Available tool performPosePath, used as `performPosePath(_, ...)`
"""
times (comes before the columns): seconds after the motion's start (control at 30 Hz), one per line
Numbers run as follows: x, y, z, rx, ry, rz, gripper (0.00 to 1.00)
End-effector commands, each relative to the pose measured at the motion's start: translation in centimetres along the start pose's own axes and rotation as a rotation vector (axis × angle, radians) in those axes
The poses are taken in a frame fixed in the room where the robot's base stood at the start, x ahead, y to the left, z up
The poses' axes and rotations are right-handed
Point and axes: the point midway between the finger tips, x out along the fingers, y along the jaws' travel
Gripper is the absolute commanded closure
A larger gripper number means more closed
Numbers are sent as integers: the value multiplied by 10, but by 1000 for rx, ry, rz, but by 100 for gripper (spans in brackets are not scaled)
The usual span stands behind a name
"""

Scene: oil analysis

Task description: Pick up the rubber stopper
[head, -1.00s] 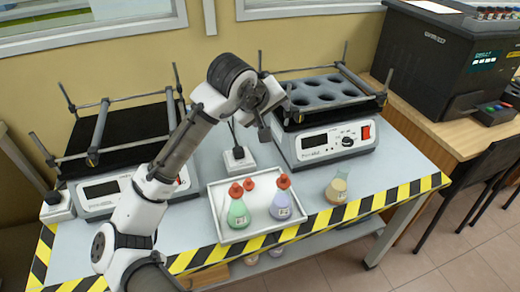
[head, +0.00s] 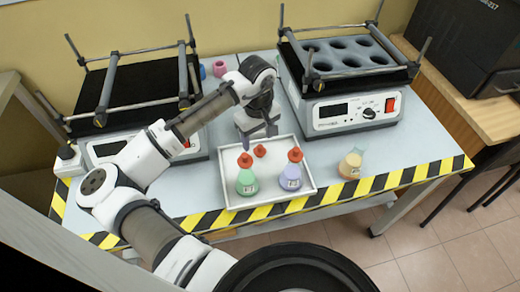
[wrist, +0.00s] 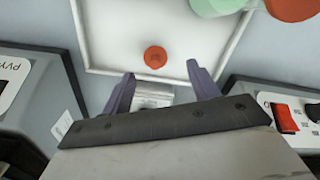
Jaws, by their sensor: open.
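A loose red rubber stopper (head: 260,151) lies on the white tray (head: 233,200), near its back edge, between and behind two stoppered flasks. In the wrist view the same red stopper (wrist: 155,57) sits just ahead of the fingertips, roughly centred between them. My gripper (head: 259,132) is above the back edge of the tray, pointing down. Its two purple-grey fingers (wrist: 160,78) are apart with no stopper between them. The green flask (head: 246,183) and the purple flask (head: 290,178) stand on the tray, each with a red stopper on top.
A flask with yellowish liquid (head: 350,165) stands right of the tray, with no red stopper seen on it. Shaker units stand left (head: 110,148) and right (head: 340,115) behind the tray. A pink object (head: 220,68) lies at the back. The table front has a striped edge.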

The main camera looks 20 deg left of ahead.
Motion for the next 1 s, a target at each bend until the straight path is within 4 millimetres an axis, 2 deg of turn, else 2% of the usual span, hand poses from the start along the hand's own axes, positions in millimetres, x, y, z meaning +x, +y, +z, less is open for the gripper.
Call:
performPosePath(0.4,48,6,0,-1,0,-1,40)
performPosePath(0.67,52,7,0,0,0,1,40)
performPosePath(1.0,52,7,0,0,0,1,83)
